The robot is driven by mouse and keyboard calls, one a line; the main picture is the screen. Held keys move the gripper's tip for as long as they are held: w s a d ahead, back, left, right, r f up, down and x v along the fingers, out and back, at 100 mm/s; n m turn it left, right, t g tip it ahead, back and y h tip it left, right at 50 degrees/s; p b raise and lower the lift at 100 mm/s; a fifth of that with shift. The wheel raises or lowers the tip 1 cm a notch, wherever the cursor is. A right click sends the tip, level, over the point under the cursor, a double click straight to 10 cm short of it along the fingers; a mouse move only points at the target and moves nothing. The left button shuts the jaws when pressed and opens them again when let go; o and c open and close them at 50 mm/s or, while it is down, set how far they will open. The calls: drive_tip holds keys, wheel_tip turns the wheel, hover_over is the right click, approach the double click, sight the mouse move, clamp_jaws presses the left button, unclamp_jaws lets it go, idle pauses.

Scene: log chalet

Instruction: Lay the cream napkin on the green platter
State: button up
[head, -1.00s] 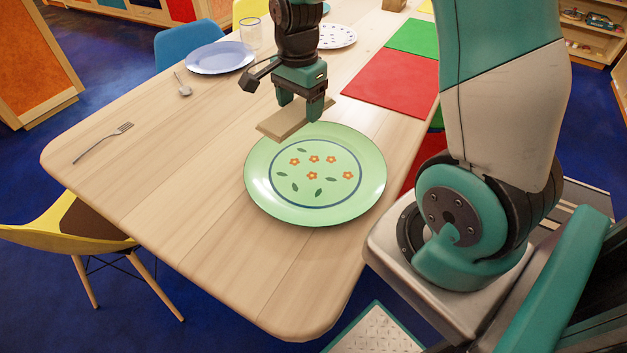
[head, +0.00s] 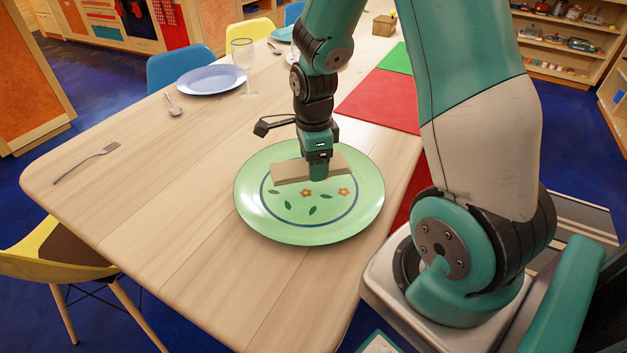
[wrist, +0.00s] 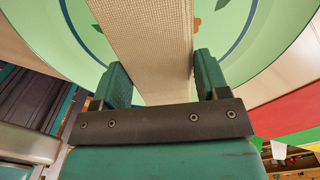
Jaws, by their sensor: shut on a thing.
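The green platter (head: 262,212), with orange flowers and a dark blue ring, lies on the table near its front right edge. The cream napkin (head: 290,171), a folded flat strip, is over the back half of the platter. My gripper (head: 318,172) is shut on the napkin from above. In the wrist view the napkin (wrist: 152,45) runs between the two fingers of my gripper (wrist: 160,80), with the platter (wrist: 262,50) below. I cannot tell whether the napkin touches the platter.
The wooden table (head: 150,200) is clear to the left of the platter. A fork (head: 86,163), a spoon (head: 173,106), a blue plate (head: 211,80) and a glass (head: 243,70) stand farther back. A red mat (head: 380,100) lies behind the platter to the right.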

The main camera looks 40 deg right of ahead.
sight(313, 186)
drive_tip(key=shift+f+b, duration=0.3)
drive_tip(key=shift+f, duration=2.2)
drive_tip(key=shift+f, duration=0.1)
drive_tip(key=o, duration=0.9)
